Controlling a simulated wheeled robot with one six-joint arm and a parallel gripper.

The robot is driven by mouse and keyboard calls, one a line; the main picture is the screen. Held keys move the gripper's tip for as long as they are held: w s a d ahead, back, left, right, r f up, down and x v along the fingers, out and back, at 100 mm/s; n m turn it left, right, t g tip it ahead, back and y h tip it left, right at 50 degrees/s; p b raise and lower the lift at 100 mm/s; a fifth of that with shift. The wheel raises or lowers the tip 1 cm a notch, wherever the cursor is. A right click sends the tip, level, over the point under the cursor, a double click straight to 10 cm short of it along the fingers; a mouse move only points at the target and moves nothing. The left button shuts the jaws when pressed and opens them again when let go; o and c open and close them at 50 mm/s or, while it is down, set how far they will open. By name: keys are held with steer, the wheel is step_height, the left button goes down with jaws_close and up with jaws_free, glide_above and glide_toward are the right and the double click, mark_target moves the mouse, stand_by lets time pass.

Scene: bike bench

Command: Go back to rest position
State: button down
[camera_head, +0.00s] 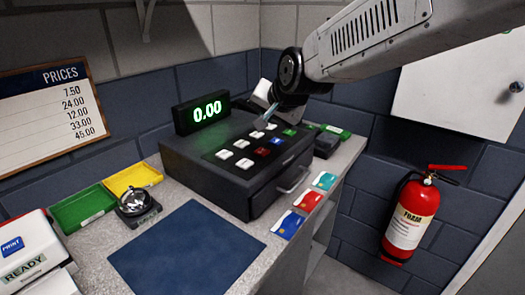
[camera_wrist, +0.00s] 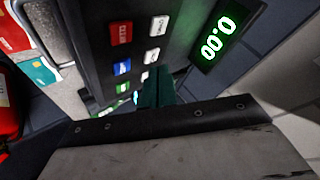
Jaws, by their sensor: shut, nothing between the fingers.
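My gripper (camera_head: 267,116) hangs over the keypad of a dark cash register (camera_head: 232,190), with its slim fingers together and nothing held. I cannot tell whether the tips touch a key. In the wrist view the dark green fingers (camera_wrist: 157,88) stand shut in front of the keys and hide some of them. The keypad has white keys, a red key (camera_wrist: 121,33), a blue key (camera_wrist: 123,67) and a green one. The green display (camera_head: 208,108) reads 0.00. The register's drawer front, with a handle (camera_head: 294,179), looks closed.
A blue mat (camera_head: 188,250), a bell (camera_head: 136,204), green (camera_head: 82,208) and yellow trays and a READY-labelled device (camera_head: 30,255) share the counter. Cards (camera_head: 288,224) lie along its right edge. A fire extinguisher (camera_head: 410,215) hangs right, below a white cabinet (camera_head: 455,90).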

steer(key=s+f, duration=0.1)
steer(key=s+d+f+n+g, duration=0.1)
steer(key=s+f+n+g, duration=0.1)
steer(key=s+f, duration=0.1)
steer(key=shift+s+d+h, duration=0.1)
steer(key=shift+d+h, duration=0.2)
steer(key=shift+h, duration=0.1)
steer(key=s+d+g+h, duration=0.1)
steer(key=s+d+g, duration=0.1)
steer(key=s+d, duration=0.9)
steer(key=s+d+n+g+h, duration=0.1)
steer(key=s+d+g+h, duration=0.1)
steer(key=s+d, duration=1)
steer(key=s+g, duration=0.1)
steer(key=s, duration=0.5)
steer(key=shift+s+d+h, duration=0.2)
steer(key=shift+s+h, duration=0.1)
steer(key=shift+s, duration=0.1)
